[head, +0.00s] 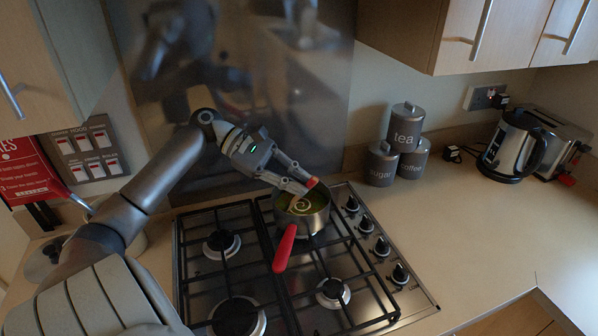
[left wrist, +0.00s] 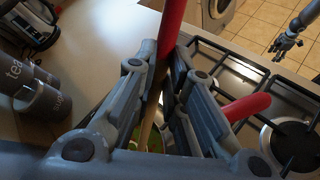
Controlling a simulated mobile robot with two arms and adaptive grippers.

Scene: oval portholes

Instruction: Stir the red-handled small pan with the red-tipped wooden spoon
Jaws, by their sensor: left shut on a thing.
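The small pan (head: 318,221) stands on the back right burner, and its red handle (head: 285,248) points toward the front. It holds green contents with a pale swirl. My left gripper (head: 300,188) is above the pan, shut on the wooden spoon. The spoon's red end (head: 312,182) shows at the fingers, and in the left wrist view it is the red top (left wrist: 172,25) with a wooden shaft (left wrist: 152,105) running down toward the pan. The spoon's lower end is hidden. My right gripper (left wrist: 285,45) shows small in the left wrist view; its jaws are unclear.
The gas hob (head: 205,275) has several burners and knobs (head: 381,246) on its right. Tea, coffee and sugar canisters (head: 405,125) stand behind right. A kettle (head: 508,145) and toaster (head: 560,135) are farther right. The counter (head: 460,235) right of the hob is clear.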

